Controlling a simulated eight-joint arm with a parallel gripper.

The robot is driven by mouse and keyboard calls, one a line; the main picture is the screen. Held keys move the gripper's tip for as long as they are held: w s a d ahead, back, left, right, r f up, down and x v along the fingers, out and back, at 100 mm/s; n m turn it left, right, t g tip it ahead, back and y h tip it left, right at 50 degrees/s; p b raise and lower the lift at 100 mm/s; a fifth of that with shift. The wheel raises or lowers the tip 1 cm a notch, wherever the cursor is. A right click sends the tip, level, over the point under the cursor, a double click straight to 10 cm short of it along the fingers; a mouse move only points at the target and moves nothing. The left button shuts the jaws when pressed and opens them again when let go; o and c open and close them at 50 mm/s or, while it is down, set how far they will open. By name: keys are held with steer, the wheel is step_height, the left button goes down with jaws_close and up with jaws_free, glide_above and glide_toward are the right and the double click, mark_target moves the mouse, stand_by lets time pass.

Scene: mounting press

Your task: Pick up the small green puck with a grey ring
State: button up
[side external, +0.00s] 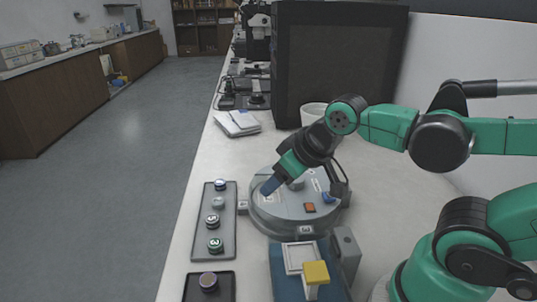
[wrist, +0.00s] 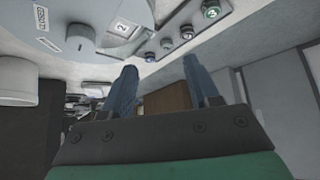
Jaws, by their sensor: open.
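The small green puck (side external: 215,245) with a pale ring sits at the near end of a long grey tray on the bench. My gripper (side external: 268,187) is tilted above the left part of the round grey press, to the right of the tray and apart from the puck. In the wrist view my gripper (wrist: 160,63) has its two blue fingers spread, with nothing between them.
Other pucks (side external: 212,220) stand in a row in the grey tray (side external: 228,232). The round press (side external: 265,213) with a raised knob lies right of it.

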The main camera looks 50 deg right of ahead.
steer(key=n, duration=0.2)
steer(key=n+g+h, duration=0.1)
steer(key=n+h, duration=0.8)
steer(key=n, duration=0.9)
glide_above(213, 246)
steer(key=a, duration=0.2)
steer(key=f, duration=0.8)
steer(key=shift+s+f, duration=0.15)
steer(key=shift+s, duration=0.05)
steer(key=s+a+f+n+h, duration=0.2)
steer(key=f+n, duration=0.1)
steer(key=shift+s+a+f+t, duration=0.1)
steer(key=shift+a+t, duration=0.15)
steer(key=shift+t, duration=0.15)
steer(key=shift+n, duration=0.3)
steer(key=shift+x, duration=2.85)
steer(key=shift+s+d, duration=0.1)
jaws_close()
